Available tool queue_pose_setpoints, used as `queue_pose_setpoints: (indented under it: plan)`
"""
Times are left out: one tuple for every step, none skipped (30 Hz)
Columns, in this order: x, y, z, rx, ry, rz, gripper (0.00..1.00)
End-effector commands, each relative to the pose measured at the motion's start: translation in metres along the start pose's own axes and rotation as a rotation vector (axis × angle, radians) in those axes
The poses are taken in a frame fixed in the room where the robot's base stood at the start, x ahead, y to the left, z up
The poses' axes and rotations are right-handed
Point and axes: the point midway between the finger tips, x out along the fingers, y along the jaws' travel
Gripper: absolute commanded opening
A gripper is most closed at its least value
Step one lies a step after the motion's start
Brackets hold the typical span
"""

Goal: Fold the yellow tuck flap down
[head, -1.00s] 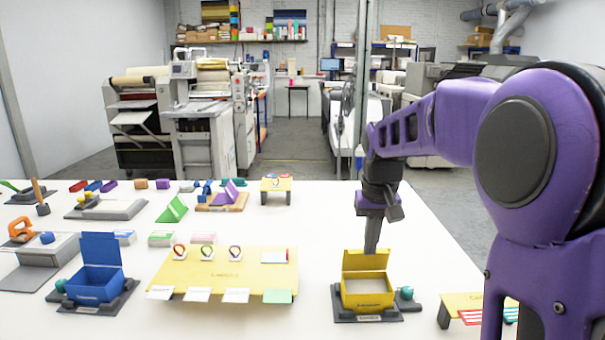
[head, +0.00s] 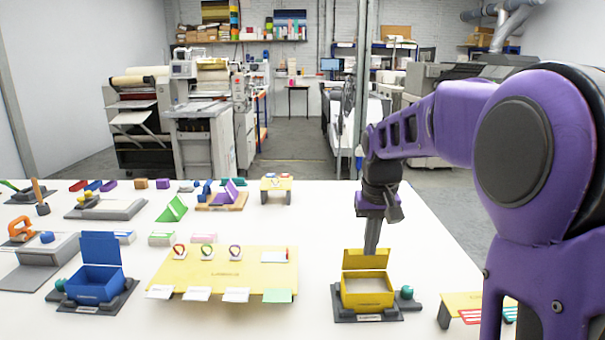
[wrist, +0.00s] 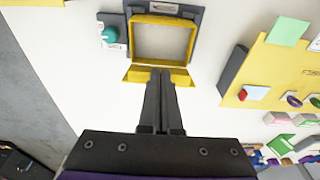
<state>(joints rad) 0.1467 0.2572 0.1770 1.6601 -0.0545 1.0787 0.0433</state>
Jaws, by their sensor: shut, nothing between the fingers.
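The yellow box (head: 367,292) sits open on a dark grey base (head: 340,318) at the right of the table. Its yellow flap (head: 367,259) stands up along the back edge. In the wrist view the box (wrist: 163,20) shows from above with an empty-looking inside, and the flap (wrist: 131,74) lies between it and my gripper. My gripper (head: 371,252) is shut and empty, pointing down right behind the flap. In the wrist view the gripper's fingertips (wrist: 161,72) are at the flap; I cannot tell whether they touch it.
A teal knob (head: 406,292) stands on the base right of the box. A yellow board (head: 220,276) with rings and cards is to the left. A blue open box (head: 96,284) is further left. A low yellow stand (head: 462,303) is at the right.

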Motion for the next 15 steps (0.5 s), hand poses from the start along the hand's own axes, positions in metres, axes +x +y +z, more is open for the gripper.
queue_pose_setpoints:
  plan:
    - [0.000,0.000,0.000,0.000,0.000,0.000,0.00]
    - [0.000,0.000,0.000,0.000,0.000,0.000,0.00]
    - [-0.001,0.000,0.000,0.000,0.000,0.000,0.00]
    - [-0.001,0.000,0.000,0.000,0.000,0.000,0.00]
    - [-0.002,0.000,0.000,0.000,0.000,0.000,0.00]
    - [-0.003,0.000,0.000,0.000,0.000,0.000,0.00]
    - [-0.004,0.000,0.000,0.000,0.000,0.000,0.00]
    - [-0.005,0.000,0.000,0.000,0.000,0.000,0.00]
    - [-0.007,0.000,0.001,0.000,0.000,0.000,0.00]
    - [-0.009,0.000,0.001,0.000,0.000,0.000,0.00]
    - [-0.011,0.000,0.001,0.000,0.001,0.000,0.00]
    - [-0.013,0.000,0.001,0.000,0.001,0.000,0.00]
    - [-0.014,0.000,0.002,0.000,0.001,0.000,0.00]
    - [-0.016,0.000,0.002,0.000,0.001,0.000,0.00]
    - [-0.018,0.000,0.002,0.000,0.001,0.000,0.00]
